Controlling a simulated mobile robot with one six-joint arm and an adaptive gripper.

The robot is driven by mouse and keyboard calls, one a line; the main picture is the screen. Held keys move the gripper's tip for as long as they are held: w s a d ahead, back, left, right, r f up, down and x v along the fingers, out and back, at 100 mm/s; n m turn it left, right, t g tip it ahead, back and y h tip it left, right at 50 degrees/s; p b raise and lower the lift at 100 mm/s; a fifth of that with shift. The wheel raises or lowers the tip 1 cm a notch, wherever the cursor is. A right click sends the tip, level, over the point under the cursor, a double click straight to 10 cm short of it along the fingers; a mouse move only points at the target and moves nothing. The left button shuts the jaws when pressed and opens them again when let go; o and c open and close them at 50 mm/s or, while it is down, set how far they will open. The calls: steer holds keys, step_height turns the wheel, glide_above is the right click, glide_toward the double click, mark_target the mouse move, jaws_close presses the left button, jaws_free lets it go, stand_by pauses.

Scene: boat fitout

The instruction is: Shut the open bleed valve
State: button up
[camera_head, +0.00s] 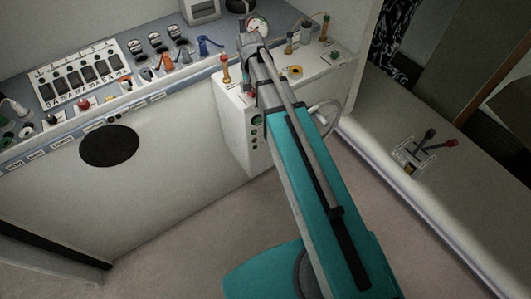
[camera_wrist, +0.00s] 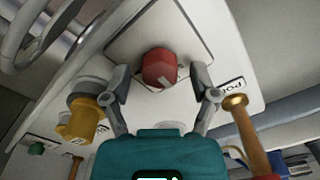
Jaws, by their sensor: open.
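In the wrist view my gripper (camera_wrist: 161,82) is open, with its two fingers spread on either side of a red knob (camera_wrist: 159,67) on a white plate. The knob has a pale mark on its lower face. No finger clearly touches it. A brass-and-orange lever (camera_wrist: 246,130) stands to the right, beside a partly readable label. It appears to match the orange lever (camera_head: 226,69) left of my arm in the head view. None of these is clearly marked as the bleed valve. In the head view my arm hides the red knob.
A yellow knob (camera_wrist: 85,118) stands close left of my gripper in the wrist view. The switch panel (camera_head: 82,72) is left. The floor (camera_head: 170,235) is clear.

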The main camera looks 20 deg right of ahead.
steer(key=m, duration=0.6)
step_height(320, 180, up, 14)
steer(key=p, duration=1.4)
steer(key=s+f+n+b, duration=0.3)
steer(key=s+n, duration=0.5)
steer(key=s, duration=0.3)
steer(key=s+f+b, duration=0.2)
steer(key=f+b, duration=1.2)
steer(key=s+f+n+b, duration=0.1)
steer(key=s+f+b, duration=0.1)
steer(key=f+b, duration=1.3)
steer(key=shift+s+f+n, duration=0.2)
steer(key=shift+s+n, duration=0.1)
steer(key=shift+s, duration=0.1)
stand_by(0.4)
steer(key=shift+s+d, duration=0.1)
stand_by(0.5)
